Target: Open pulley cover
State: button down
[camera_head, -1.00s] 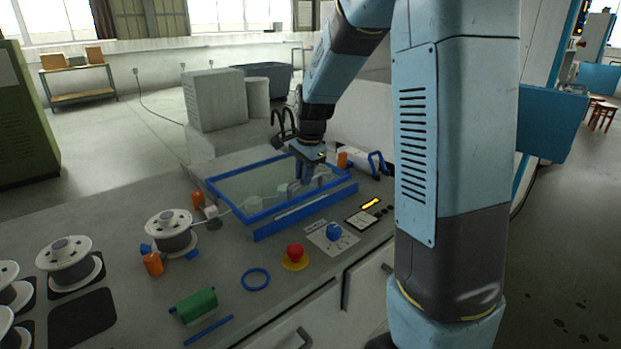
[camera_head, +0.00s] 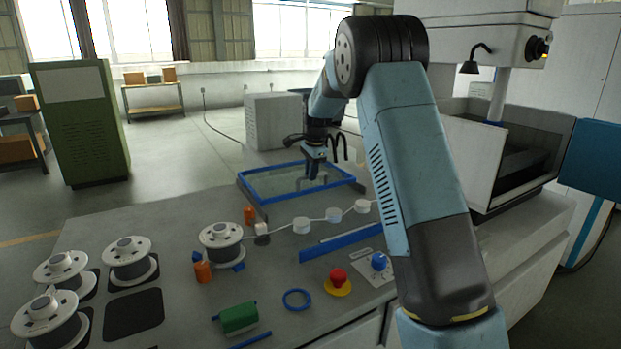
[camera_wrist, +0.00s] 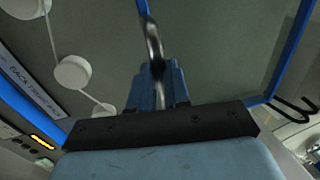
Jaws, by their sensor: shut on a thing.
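The pulley cover is a clear panel in a blue frame (camera_head: 262,202). In the head view it lies behind the row of white pulleys, which are uncovered. The pulleys (camera_head: 301,226) carry a wire across the bench. My gripper (camera_head: 312,172) is over the panel. In the wrist view my gripper (camera_wrist: 158,75) is shut on the cover's curved metal handle (camera_wrist: 153,40), with the panel behind it. The wrist view also shows pulleys (camera_wrist: 72,72) on the left, outside the blue frame (camera_wrist: 294,45). I cannot tell the cover's exact tilt.
A blue strip (camera_head: 340,240) lies in front of the pulleys. Nearer are a red button (camera_head: 338,277), a blue knob (camera_head: 379,261), a blue ring (camera_head: 297,299) and a green block (camera_head: 238,317). Wire spools (camera_head: 221,241) stand on the left. A machine (camera_head: 512,160) stands on the right.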

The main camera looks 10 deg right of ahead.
jog(key=shift+w+r, duration=0.2)
jog(key=shift+w, duration=0.1)
jog(key=c, duration=1.5)
grip_release()
jog(key=shift+r, duration=0.1)
jog(key=shift+c, duration=0.2)
jog(key=shift+o, duration=0.7)
jog(key=shift+w+a, duration=0.1)
jog(key=shift+w, duration=0.1)
jog(key=o, duration=0.3)
jog(key=shift+s+f, duration=0.1)
jog(key=shift+f, duration=0.15)
jog(key=shift+r, duration=0.15)
notch_tip(320, 180, up, 13)
jog(key=s, duration=0.2)
jog(key=shift+s+d, duration=0.25)
jog(key=shift+d, duration=0.2)
